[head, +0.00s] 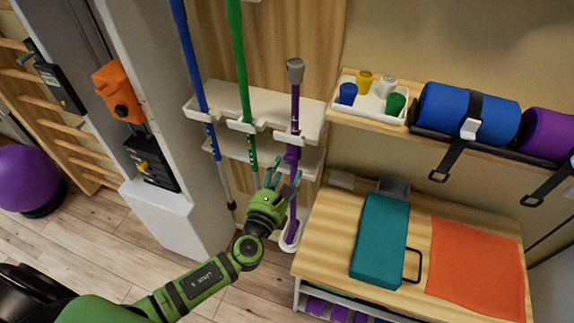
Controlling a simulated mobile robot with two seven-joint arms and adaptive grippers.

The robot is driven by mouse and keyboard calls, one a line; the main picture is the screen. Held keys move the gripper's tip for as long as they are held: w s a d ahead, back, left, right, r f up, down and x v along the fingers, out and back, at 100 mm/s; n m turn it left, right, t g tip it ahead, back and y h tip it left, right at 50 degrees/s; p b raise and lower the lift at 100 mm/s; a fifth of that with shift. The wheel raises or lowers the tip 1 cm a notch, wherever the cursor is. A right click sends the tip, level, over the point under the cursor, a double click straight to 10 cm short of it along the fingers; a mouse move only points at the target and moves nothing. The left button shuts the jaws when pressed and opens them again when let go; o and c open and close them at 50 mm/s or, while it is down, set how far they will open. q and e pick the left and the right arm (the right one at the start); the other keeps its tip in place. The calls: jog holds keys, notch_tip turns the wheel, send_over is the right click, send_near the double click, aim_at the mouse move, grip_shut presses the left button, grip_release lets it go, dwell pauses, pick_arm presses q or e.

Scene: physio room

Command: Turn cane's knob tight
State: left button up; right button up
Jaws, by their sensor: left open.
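A purple cane (295,112) with a grey top stands upright in the white rack (262,104) at the middle of the head view. Its foot is in a white holder (290,240) near the floor. A purple knob (291,155) sits on its shaft just below the rack's upper shelf. My left gripper (283,172) is open just below the knob, its fingers pointing up and close to the shaft. Whether a finger touches the cane I cannot tell. My right gripper is not in view.
A blue pole (190,55) and a green pole (238,55) stand left of the cane. A wooden bench (322,232) with a teal block (380,240) and orange cloth (470,265) is at the right. A shelf with a cup tray (371,103) is above it.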

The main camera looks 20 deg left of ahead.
pick_arm(q)
jog(key=s, duration=0.8)
jog(key=shift+s+a, duration=0.2)
jog(key=shift+s, duration=0.2)
jog(key=s+a+f+n+g+y+b, duration=0.1)
jog(key=s+a+f+n+g, duration=0.3)
jog(key=f, duration=0.6)
jog(key=s+a+f+n+g+b, duration=0.1)
jog(key=s+f+n+g, duration=0.1)
jog(key=f+n, duration=0.6)
jog(key=s+a+f+n+g+y+b, duration=0.1)
jog(key=s+a+f+n+g, duration=0.15)
jog(key=f, duration=1.05)
jog(key=s+f+n+g, duration=0.2)
jog(key=s+f+n, duration=0.3)
jog(key=s, duration=0.4)
jog(key=s+d+f+n+g+h+b, duration=0.1)
jog(key=s+f+n+g, duration=0.2)
jog(key=s+f+n, duration=0.3)
jog(key=s+f+n+g, duration=0.3)
jog(key=s+f+n, duration=0.3)
jog(key=s, duration=0.6)
jog(key=n, duration=0.2)
jog(key=shift+d+f+n+b, duration=0.15)
jog(key=shift+d+n+b, duration=0.2)
jog(key=shift+d+b, duration=0.05)
